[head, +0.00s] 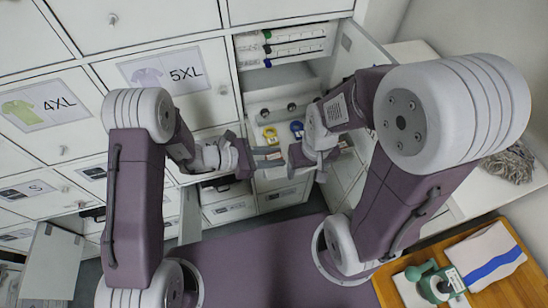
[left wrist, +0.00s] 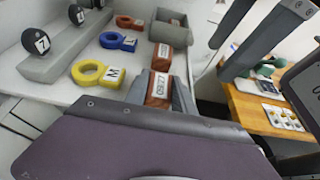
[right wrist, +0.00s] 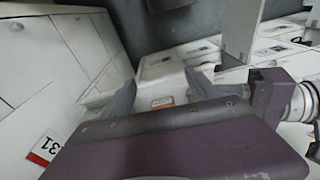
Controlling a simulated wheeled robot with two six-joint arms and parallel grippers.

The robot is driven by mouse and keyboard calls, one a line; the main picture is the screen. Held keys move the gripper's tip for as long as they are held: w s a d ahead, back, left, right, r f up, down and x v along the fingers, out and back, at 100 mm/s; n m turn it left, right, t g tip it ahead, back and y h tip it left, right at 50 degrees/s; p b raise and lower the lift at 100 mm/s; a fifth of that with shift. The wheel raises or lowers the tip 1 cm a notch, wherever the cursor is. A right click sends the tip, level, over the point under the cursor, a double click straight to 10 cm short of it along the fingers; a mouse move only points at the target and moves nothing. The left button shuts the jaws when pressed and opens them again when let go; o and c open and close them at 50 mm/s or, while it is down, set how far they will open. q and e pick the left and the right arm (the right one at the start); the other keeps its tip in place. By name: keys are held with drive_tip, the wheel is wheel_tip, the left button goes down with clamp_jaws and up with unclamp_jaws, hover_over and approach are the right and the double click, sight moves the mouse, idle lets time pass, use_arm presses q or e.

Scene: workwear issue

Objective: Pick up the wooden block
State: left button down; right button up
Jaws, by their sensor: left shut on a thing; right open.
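A reddish-brown wooden block (left wrist: 158,90) with a white printed label sits between the fingers of my left gripper (left wrist: 162,96) in the left wrist view. The gripper is shut on it. A second similar labelled block (left wrist: 164,56) lies just beyond it on the white shelf. In the head view my left gripper (head: 268,156) is at the open locker, and the block is too small to make out there. My right gripper (head: 299,155) is close beside it on the right. In the right wrist view its fingers (right wrist: 158,97) are apart with nothing held between them.
The shelf holds a yellow tag ring (left wrist: 88,73), a blue one (left wrist: 117,41), a red one (left wrist: 130,22) and a grey rack (left wrist: 62,50) with round numbered knobs. An open locker door (head: 360,55) stands right. A wooden table (head: 515,285) is at lower right.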

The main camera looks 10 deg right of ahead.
sight(274, 156)
use_arm(q)
drive_tip(key=shift+w+d+r, duration=0.1)
drive_tip(key=shift+r, duration=0.1)
wheel_tip(274, 156, up, 10)
drive_tip(key=shift+f+b, duration=0.15)
drive_tip(key=shift+b, duration=0.8)
drive_tip(key=shift+f, duration=0.1)
